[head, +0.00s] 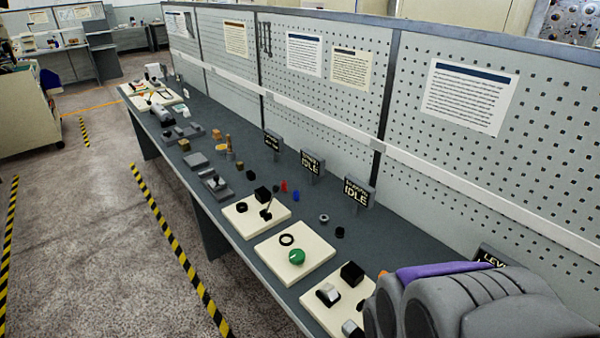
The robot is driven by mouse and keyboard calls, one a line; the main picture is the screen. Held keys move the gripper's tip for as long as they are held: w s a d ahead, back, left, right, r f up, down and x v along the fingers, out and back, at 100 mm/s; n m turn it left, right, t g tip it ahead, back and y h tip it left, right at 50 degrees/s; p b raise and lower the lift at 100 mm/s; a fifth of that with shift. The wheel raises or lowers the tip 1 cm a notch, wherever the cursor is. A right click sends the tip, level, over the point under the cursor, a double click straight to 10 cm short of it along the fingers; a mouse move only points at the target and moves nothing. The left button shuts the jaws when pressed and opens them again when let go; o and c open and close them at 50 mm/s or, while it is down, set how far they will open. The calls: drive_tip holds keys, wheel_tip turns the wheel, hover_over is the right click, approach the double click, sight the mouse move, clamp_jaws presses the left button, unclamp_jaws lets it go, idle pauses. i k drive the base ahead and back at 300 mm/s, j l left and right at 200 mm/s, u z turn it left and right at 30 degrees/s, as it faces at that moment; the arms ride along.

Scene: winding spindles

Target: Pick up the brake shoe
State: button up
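I cannot tell for sure which part is the brake shoe. Small parts sit along a long grey bench. The nearest pale board (314,308) bears a black block (352,273), a silver-and-black piece (328,294) and a similar piece (352,328), partly cut off by my arm. The middle pale board (262,250) bears a green round part (296,257) and a black ring (287,240). The third pale board (245,227) bears black parts and a lever (266,212). My grey and purple arm fills the lower right; my gripper's fingers do not show.
A pegboard wall (300,85) with posted sheets rises behind the bench. Small signs (357,192) reading IDLE stand at its foot. Loose red (284,186), blue and black parts lie between. The floor (95,240) left of the bench is open, with striped tape.

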sight(329, 291)
drive_tip(key=j+z, duration=0.35)
drive_tip(key=j, duration=0.55)
drive_tip(key=j+z, duration=0.4)
drive_tip(key=j, duration=0.55)
drive_tip(key=k, duration=0.05)
